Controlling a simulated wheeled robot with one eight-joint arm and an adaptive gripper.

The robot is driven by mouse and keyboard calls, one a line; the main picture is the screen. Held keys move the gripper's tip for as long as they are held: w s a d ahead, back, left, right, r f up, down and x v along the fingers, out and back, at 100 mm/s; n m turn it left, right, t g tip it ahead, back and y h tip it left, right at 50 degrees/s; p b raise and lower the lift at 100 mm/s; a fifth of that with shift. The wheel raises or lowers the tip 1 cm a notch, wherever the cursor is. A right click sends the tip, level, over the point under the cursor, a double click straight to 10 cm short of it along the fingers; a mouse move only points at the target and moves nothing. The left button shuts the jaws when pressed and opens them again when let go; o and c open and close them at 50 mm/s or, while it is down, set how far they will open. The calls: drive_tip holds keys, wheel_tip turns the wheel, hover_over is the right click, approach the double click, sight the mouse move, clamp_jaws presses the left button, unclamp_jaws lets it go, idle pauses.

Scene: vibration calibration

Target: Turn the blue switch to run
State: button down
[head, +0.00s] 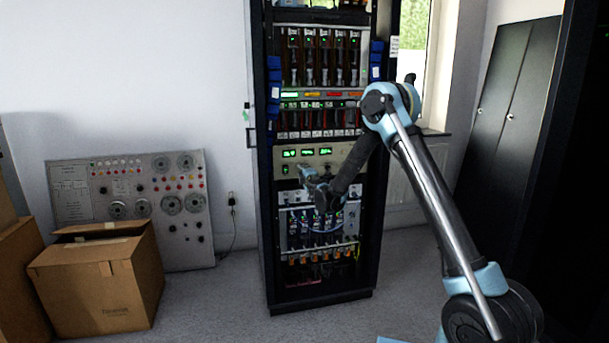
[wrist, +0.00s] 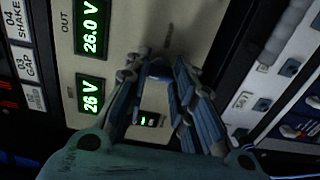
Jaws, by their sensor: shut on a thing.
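The blue switch (wrist: 158,70) sits on a beige panel, between the fingertips of my gripper (wrist: 161,62) in the wrist view. The fingers are shut on it from both sides and hide much of it, so its pointer and position marks cannot be read. In the head view my gripper (head: 305,172) is at the front of the tall black rack, against the beige panel (head: 338,158) with green displays. The switch is too small to make out there.
Green displays (wrist: 90,27) beside the switch read 26.0 V and 26 V. Below the panel are modules with cables (head: 318,222). A cardboard box (head: 105,285) and a grey control panel (head: 75,195) stand at left. The floor before the rack is clear.

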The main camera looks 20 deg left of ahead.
drive_tip(key=c, duration=1.4)
unclamp_jaws()
drive_tip(key=shift+f, duration=0.1)
drive_tip(key=shift+o, duration=0.2)
drive_tip(key=v, duration=1.2)
drive_tip(key=shift+f, duration=0.1)
